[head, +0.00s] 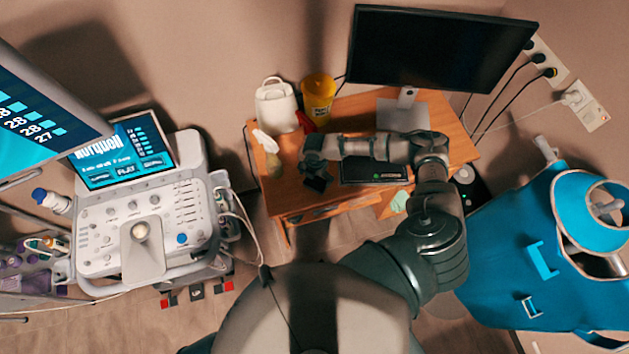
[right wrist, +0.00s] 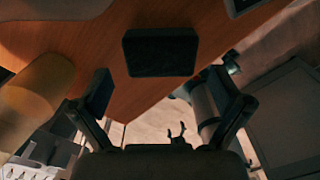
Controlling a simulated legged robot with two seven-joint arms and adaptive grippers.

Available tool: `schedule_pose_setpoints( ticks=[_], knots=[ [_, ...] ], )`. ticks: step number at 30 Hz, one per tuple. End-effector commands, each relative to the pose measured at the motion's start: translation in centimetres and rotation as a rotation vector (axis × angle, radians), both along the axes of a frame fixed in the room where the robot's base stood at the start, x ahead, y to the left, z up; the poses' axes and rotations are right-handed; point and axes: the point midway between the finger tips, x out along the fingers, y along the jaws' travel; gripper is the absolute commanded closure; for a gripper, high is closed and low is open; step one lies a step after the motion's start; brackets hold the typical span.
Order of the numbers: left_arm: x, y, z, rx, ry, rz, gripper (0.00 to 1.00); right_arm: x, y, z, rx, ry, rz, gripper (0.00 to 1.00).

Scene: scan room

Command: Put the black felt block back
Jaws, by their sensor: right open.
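The black felt block (right wrist: 161,52) is a dark rectangular piece on the wooden desk, close to its edge, in the right wrist view. My right gripper (right wrist: 158,84) is open, with one finger on each side of the view and the block ahead, between the finger directions. Nothing is held, and the fingers look apart from the block. In the head view my right gripper (head: 313,172) is over the desk's left front part. A dark shape is beside it there, and I cannot tell block from finger. My left gripper is not in view.
An ultrasound console (head: 140,225) stands left. A blue apron (head: 515,255) hangs right.

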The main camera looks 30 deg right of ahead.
Motion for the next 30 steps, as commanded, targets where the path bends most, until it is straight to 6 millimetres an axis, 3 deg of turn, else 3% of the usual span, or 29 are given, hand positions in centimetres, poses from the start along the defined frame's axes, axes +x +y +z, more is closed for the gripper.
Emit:
schedule_pose_setpoints(
  ticks=[6,12,30],
  knots=[
    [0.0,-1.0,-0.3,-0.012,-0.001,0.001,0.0,0.1,0.1,4.9,0.0,-0.004,0.002,0.0],
    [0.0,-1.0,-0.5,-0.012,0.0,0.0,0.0,0.1,0.2,7.5,-0.003,-0.002,0.0,0.0],
    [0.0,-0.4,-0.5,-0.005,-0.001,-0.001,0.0,0.1,0.0,7.9,-0.001,-0.001,0.0,0.0]
  ],
)
